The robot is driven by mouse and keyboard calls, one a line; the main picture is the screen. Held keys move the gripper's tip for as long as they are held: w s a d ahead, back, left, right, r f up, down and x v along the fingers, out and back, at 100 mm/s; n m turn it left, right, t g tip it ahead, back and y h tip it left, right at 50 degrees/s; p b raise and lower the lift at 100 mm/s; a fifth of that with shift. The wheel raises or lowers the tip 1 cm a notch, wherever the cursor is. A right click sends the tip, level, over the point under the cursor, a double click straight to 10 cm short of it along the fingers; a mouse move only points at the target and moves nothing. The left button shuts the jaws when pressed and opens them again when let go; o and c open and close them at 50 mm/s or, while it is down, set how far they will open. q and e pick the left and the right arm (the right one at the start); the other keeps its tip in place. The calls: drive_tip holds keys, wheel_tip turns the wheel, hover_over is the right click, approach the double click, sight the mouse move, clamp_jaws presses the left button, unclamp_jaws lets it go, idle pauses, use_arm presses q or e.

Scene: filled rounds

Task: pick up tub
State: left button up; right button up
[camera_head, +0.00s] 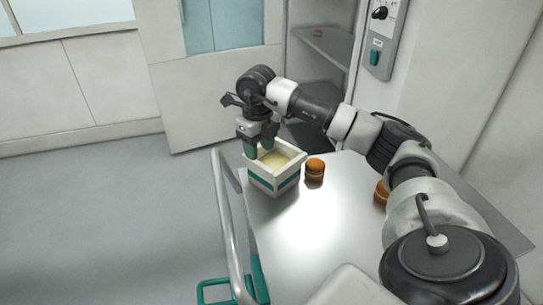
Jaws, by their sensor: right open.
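The tub (273,178) is a square white container with a teal band and a pale yellow filling. It stands upright at the far left corner of the metal table top. My right gripper (258,150) is open and points down at the tub's far left rim. Its dark fingers with green tips overlap that rim in the view. I cannot tell whether they touch it. My left gripper is not in view.
A filled round (315,170) stands just right of the tub on the metal table (300,228). Another round (382,192) is partly hidden by my right arm. A rail (226,220) runs along the table's left side. An open cabinet stands behind.

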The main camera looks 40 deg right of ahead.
sight(260, 164)
wheel_tip(260, 164, down, 3)
drive_tip(key=shift+s+f, duration=0.1)
drive_tip(key=f, duration=0.1)
drive_tip(key=f+p, duration=0.1)
drive_tip(key=f, duration=0.2)
drive_tip(key=shift+w+d, duration=0.25)
drive_tip(key=shift+w, duration=0.1)
drive_tip(key=shift+f, duration=0.6)
clamp_jaws()
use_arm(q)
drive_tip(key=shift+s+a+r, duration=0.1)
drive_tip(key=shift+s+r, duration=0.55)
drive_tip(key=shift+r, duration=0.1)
use_arm(e)
drive_tip(key=shift+r, duration=0.1)
